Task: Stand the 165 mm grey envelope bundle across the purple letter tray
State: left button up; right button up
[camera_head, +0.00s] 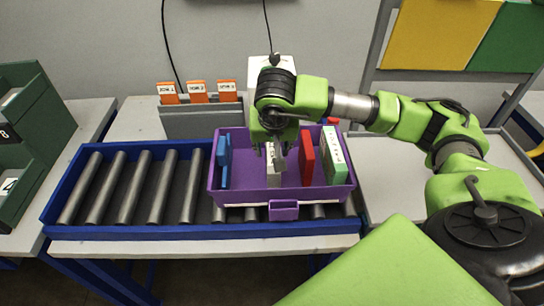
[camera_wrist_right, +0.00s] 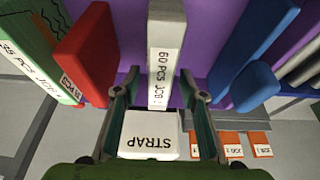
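The purple letter tray (camera_head: 240,197) sits on the roller conveyor. A grey-white bundle (camera_head: 275,180) stands in its middle, apart from the blue and red bundles on either side. In the right wrist view the bundle (camera_wrist_right: 166,45) carries a label reading 60 PCS JOB. My right gripper (camera_head: 276,152) points down over the tray at this bundle. In the wrist view its two fingers are spread on either side of the bundle's labelled end, with gaps showing. My left gripper is not in view.
A blue bundle (camera_head: 224,160), a red bundle (camera_head: 307,158) and a green-and-white bundle (camera_head: 334,157) stand in the tray. Behind it are a grey rack (camera_head: 200,122) with orange tabs and a white STRAP box (camera_wrist_right: 150,135). The conveyor's left rollers (camera_head: 130,190) are clear.

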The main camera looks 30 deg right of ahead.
jog(key=v, duration=0.6)
jog(key=shift+r+b, duration=0.1)
jog(key=shift+b, duration=0.25)
